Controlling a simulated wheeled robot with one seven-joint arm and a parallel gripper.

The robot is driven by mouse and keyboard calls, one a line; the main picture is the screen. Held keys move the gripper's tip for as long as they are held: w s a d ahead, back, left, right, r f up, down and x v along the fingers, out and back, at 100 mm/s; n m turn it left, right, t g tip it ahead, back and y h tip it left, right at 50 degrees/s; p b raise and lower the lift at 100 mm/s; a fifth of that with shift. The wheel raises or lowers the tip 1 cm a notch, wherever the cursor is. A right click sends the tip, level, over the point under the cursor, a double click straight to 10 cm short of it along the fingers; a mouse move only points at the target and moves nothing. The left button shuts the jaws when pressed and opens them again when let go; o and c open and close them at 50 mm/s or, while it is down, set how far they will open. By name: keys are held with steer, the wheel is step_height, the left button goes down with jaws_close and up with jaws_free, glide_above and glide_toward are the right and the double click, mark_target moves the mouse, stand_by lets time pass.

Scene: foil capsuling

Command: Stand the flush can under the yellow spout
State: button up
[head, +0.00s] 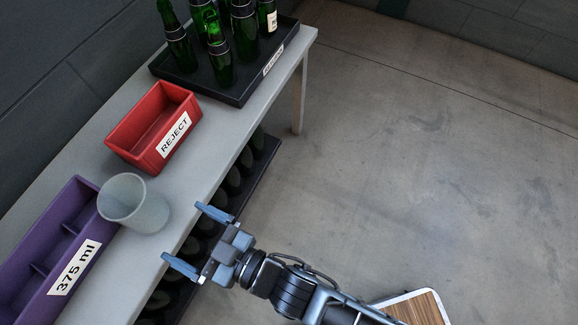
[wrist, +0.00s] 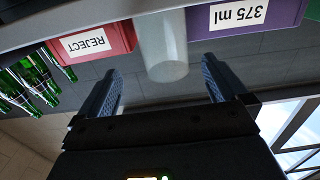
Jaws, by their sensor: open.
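A frosted, translucent can (head: 134,203), which I take to be the flush can, stands upright on the grey table between the purple crate and the red bin. It also shows in the wrist view (wrist: 163,38), centred between my fingers. My gripper (head: 183,232) is open and empty, short of the can at the table's front edge, with its fingers pointing toward it. Both fingers show apart in the wrist view (wrist: 161,66), and neither appears to touch the can. No yellow spout is in view.
The red REJECT bin (head: 142,132) is behind the can, and the purple 375 ml crate (head: 30,250) is close on its left. A black tray (head: 240,96) holds several green bottles. More dark bottles stand on a shelf below the table (head: 222,137).

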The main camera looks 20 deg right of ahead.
steer(key=s+d+r+m+t+h, duration=0.1)
steer(key=s+d+m+h, duration=0.15)
steer(key=d, duration=0.75)
steer(key=s+d+r+m+t+h, duration=0.1)
steer(key=s+d+t+h, duration=0.15)
steer(key=d, duration=0.85)
steer(key=s+d+r+m+h, duration=0.6)
steer(key=s+d+r+h, duration=0.2)
steer(key=s+d+r, duration=0.5)
steer(key=shift+s+d+r+h, duration=0.2)
steer(key=shift+s+h, duration=0.1)
steer(key=shift+s, duration=0.6)
steer(key=shift+g, duration=0.25)
